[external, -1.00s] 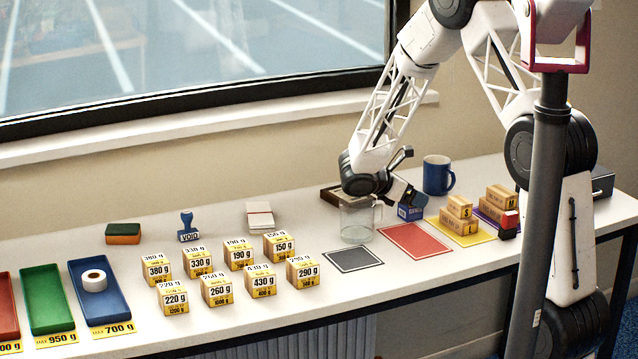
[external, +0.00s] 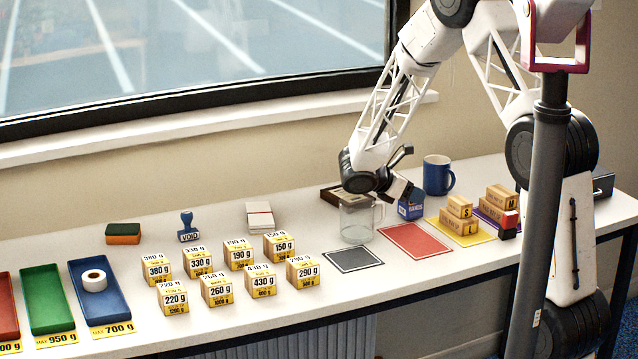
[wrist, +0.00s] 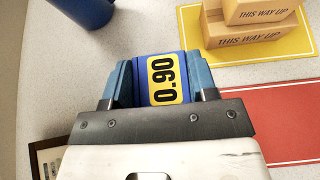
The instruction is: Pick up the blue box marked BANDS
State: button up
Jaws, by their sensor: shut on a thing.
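The blue box marked BANDS (external: 411,209) is at my gripper, behind the red mat and left of the yellow mat. In the wrist view the blue box (wrist: 160,66) sits between the two fingers, with a yellow label reading 0.90 or 06.0 facing the camera. My gripper (wrist: 160,85) is shut on it, one finger against each side. In the external view my gripper (external: 404,194) is at the box's upper part. I cannot tell for sure whether the box touches the table.
The blue mug (external: 437,176) stands close behind the box. A glass jug (external: 356,222) stands just left of it. The red mat (external: 416,240) is clear, and the yellow mat (external: 482,237) holds stacked cartons (external: 458,222). Several weight-marked boxes (external: 263,281) stand further left.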

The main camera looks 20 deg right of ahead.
jog(key=shift+r, duration=0.4)
notch_tip(320, 180, up, 2)
jog(key=shift+r, duration=0.1)
jog(key=s+a+r, duration=0.1)
jog(key=s+a, duration=0.1)
jog(key=s, duration=1.4)
jog(key=shift+r, duration=0.15)
jog(key=shift+w, duration=0.15)
